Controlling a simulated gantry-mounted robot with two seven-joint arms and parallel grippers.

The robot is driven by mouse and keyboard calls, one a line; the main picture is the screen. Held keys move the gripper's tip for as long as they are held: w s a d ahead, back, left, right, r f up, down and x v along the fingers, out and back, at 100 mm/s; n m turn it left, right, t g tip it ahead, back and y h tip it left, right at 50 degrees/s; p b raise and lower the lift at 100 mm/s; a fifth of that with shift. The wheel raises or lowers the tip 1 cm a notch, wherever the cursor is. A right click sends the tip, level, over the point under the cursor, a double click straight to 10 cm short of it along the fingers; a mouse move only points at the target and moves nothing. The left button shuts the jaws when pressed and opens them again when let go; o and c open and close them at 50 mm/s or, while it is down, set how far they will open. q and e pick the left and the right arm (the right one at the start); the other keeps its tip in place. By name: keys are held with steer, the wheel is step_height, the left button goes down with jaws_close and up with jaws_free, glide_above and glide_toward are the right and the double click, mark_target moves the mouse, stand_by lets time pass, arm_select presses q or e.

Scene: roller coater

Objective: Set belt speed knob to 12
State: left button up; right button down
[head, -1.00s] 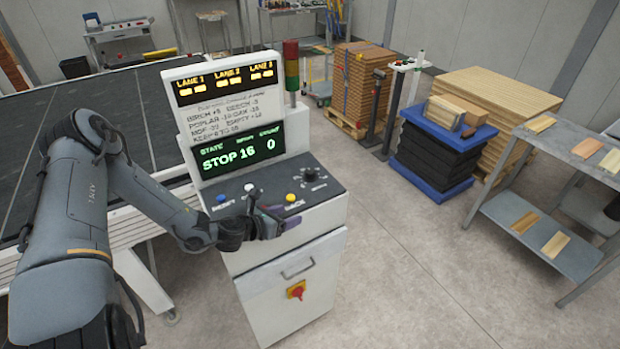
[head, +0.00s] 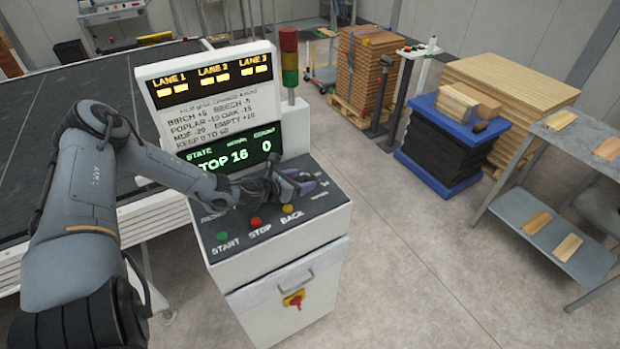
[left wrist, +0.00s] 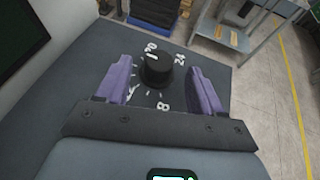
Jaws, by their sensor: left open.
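The belt speed knob (left wrist: 156,70) is a round black dial on the dark panel top, with white numbers around it in the left wrist view. A white mark shows on its top, toward the number at its upper left. My left gripper (left wrist: 160,82) is open, with one purple finger on each side of the knob and gaps between. In the head view the left gripper (head: 308,184) is over the right part of the console top (head: 325,207) and hides the knob. The display (head: 234,152) reads "TOP 16" and 0, its left part covered by my arm. My right gripper is not in view.
Green START (head: 222,237), red STOP (head: 256,222) and yellow BACK (head: 288,209) buttons sit along the console's front edge. A red rotary switch (head: 294,299) is on the cabinet front. A stack light (head: 289,62) rises behind the panel.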

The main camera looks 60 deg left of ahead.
mark_target(308, 178)
arm_select(q)
steer(key=x, duration=0.3)
steer(key=shift+w+f, duration=0.15)
steer(key=shift+w+a+f+b, duration=0.2)
steer(key=shift+w+b, duration=0.15)
steer(key=shift+w, duration=0.25)
steer(key=shift+c, duration=0.4)
steer(key=c, duration=0.9)
